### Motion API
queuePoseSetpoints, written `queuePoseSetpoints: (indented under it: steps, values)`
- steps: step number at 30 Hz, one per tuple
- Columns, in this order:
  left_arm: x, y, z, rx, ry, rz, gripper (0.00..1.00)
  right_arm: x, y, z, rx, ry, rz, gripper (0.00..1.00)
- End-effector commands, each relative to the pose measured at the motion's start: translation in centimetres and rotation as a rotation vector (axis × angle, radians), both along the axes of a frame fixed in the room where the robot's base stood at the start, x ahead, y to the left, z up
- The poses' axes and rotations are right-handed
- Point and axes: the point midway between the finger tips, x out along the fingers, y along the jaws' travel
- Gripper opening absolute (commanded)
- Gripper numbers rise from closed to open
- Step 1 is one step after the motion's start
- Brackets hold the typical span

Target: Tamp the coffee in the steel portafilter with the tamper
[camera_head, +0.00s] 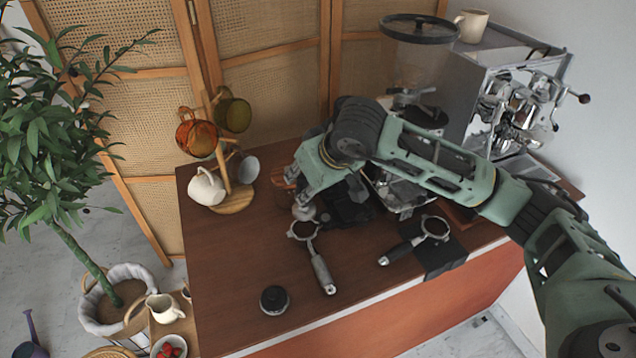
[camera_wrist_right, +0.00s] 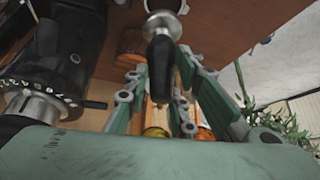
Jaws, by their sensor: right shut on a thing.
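In the head view my right gripper (camera_head: 305,192) points down and is shut on the tamper (camera_head: 304,212). The tamper's steel base shows below the fingers, just behind and above the basket of the steel portafilter (camera_head: 320,270). That portafilter lies on the counter with its grey handle towards the front. In the right wrist view the tamper's black handle (camera_wrist_right: 161,62) is between my fingers (camera_wrist_right: 163,85), with its steel base beyond. Part of a round portafilter rim (camera_wrist_right: 168,4) shows past the base. I cannot tell whether the base touches the coffee. My left gripper is not in view.
A black-handled portafilter (camera_head: 400,250) lies to the right, partly over a dark mat (camera_head: 441,257). A round black-and-steel tool (camera_head: 274,300) stands at the front. A mug tree (camera_head: 235,200) stands at the left; the grinder (camera_head: 415,65) and espresso machine (camera_head: 520,110) stand behind. The front-left counter is mostly clear.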

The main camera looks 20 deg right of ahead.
Motion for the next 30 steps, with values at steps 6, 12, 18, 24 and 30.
queuePoseSetpoints:
  steps: [6, 12, 18, 24, 30]
  values:
    - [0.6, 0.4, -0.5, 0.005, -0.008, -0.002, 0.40, 0.0, 0.0, -1.2, 0.000, -0.002, 0.002, 0.00]
    - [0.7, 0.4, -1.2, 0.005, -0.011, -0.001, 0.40, 0.0, 0.0, -3.1, 0.000, -0.001, 0.001, 0.00]
    - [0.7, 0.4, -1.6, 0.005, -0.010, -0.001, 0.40, 0.1, 0.0, -4.4, 0.002, -0.003, 0.000, 0.00]
    - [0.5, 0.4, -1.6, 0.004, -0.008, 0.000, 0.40, 0.1, 0.0, -4.6, 0.001, -0.004, 0.000, 0.00]
    - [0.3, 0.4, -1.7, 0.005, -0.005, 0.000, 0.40, 0.1, 0.0, -4.6, 0.001, -0.003, 0.000, 0.00]
